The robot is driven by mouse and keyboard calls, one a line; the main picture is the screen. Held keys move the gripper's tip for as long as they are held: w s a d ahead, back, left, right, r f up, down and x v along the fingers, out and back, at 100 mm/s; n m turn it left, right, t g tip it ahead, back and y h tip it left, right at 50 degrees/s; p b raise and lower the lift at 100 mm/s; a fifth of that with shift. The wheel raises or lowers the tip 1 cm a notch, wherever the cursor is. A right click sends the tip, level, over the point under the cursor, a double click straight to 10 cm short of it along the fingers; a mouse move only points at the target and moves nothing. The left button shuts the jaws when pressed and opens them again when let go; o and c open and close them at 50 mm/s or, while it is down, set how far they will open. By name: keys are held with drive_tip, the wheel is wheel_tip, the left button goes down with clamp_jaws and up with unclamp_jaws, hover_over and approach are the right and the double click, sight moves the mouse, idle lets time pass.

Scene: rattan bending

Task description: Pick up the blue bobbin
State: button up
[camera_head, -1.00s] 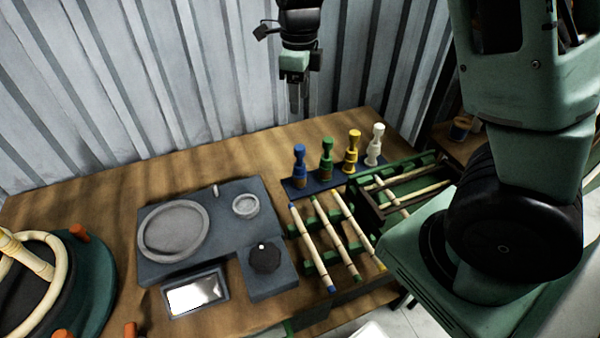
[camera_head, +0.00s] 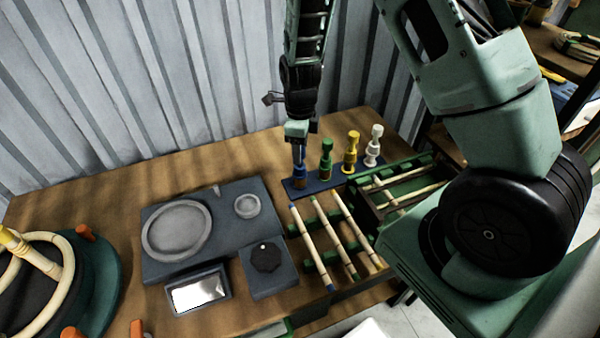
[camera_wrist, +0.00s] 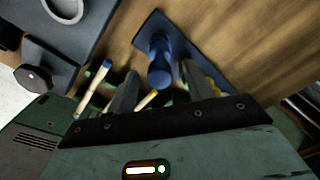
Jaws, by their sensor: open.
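The blue bobbin (camera_head: 299,173) stands upright at the left end of a dark blue rack in the head view. My gripper (camera_head: 299,152) is right above and around its top, which hides the bobbin's upper part. In the wrist view the blue bobbin (camera_wrist: 160,62) shows between the two open fingers of my gripper (camera_wrist: 158,85). I cannot tell if the fingers touch it.
Green (camera_head: 326,158), yellow (camera_head: 351,152) and white (camera_head: 374,146) bobbins stand to the right on the same rack (camera_head: 318,186). Rattan sticks (camera_head: 336,238) lie in front. A grey scale-like device (camera_head: 222,225) is at left. Corrugated wall stands behind.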

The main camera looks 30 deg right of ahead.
drive_tip(key=shift+f, duration=0.6)
clamp_jaws()
drive_tip(key=shift+r, duration=0.1)
